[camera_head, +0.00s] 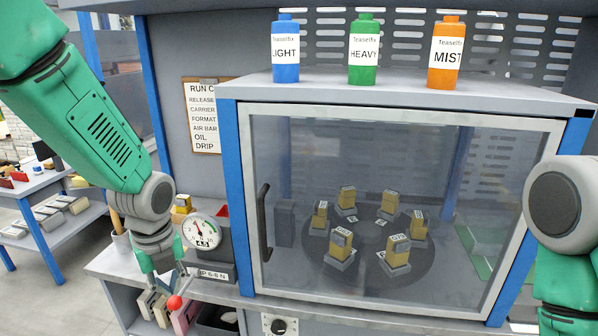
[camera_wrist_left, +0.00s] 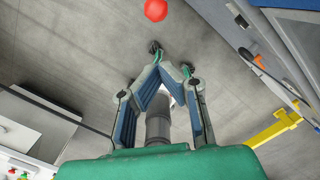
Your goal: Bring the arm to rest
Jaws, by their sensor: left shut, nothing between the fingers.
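My left arm (camera_head: 100,120) comes in from the upper left and hangs down in front of the counter's left end. My left gripper (camera_head: 168,280) points down beside the dial gauge and is shut with nothing in it. In the left wrist view its fingers (camera_wrist_left: 171,57) hang over grey floor. A red ball (camera_head: 174,302) shows close to the fingertips in the head view. In the wrist view the red ball (camera_wrist_left: 155,10) lies beyond the fingertips, apart from them. My right arm (camera_head: 560,210) shows at the right edge; its gripper is out of view.
A glass-fronted cabinet (camera_head: 240,200) with a dark handle (camera_head: 263,222) holds a round carousel of yellow-topped blocks. Blue (camera_head: 286,50), green (camera_head: 363,50) and orange (camera_head: 445,52) bottles stand on top. A dial gauge (camera_head: 203,230) is close to my left gripper. A side table (camera_head: 30,185) stands far left.

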